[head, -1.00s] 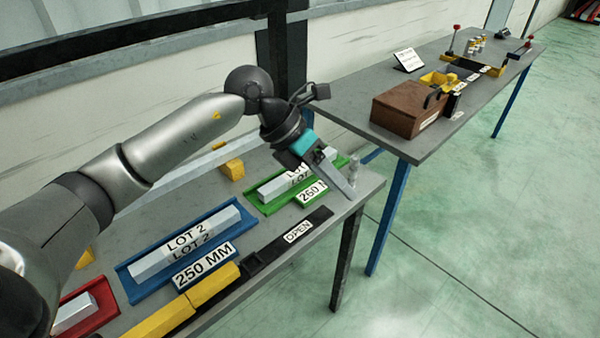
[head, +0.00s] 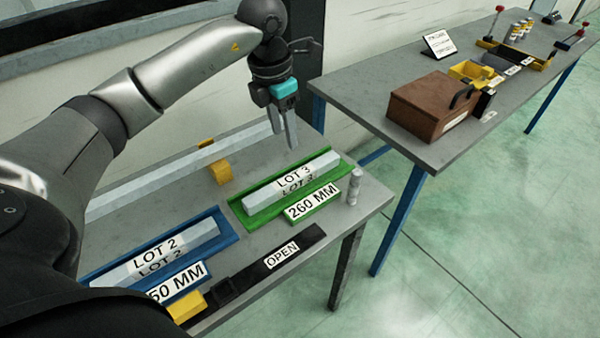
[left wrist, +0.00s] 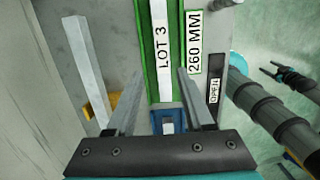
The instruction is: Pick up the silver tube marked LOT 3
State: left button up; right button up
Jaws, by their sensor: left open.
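The silver tube marked LOT 3 (head: 318,172) lies in a green tray (head: 262,217) with a 260 MM label on its front. My left gripper (head: 288,142) is open and empty, pointing down above and behind the left part of this tube. In the left wrist view the tube (left wrist: 159,75) runs lengthwise between the two open fingers (left wrist: 152,98), with the green tray (left wrist: 148,55) around it. The fingers do not touch the tube.
The LOT 2 tube (head: 150,258) lies in a blue tray (head: 232,238) to the left. A long silver bar (head: 130,195) and a yellow block (head: 221,173) are behind. A small metal cylinder (head: 354,186) stands near the right edge. A brown box (head: 425,108) is on the other table.

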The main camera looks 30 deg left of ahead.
pick_arm(q)
send_near(294, 176)
notch_tip(294, 176, down, 3)
jog(key=shift+s+a+r, duration=0.1)
jog(key=shift+r, duration=0.15)
jog(key=shift+f, duration=0.85)
jog(key=f, duration=0.3)
jog(key=w+f, duration=0.1)
jog(key=shift+d+f+b, duration=0.25)
jog(key=shift+d+b, duration=0.05)
jog(key=shift+d, duration=0.05)
grip_shut()
pick_arm(e)
jog(key=shift+s+f, duration=0.2)
jog(key=shift+s, duration=0.25)
jog(key=shift+s+f, duration=0.2)
jog(key=shift+s, duration=0.25)
pick_arm(q)
jog(key=shift+w+r, duration=0.1)
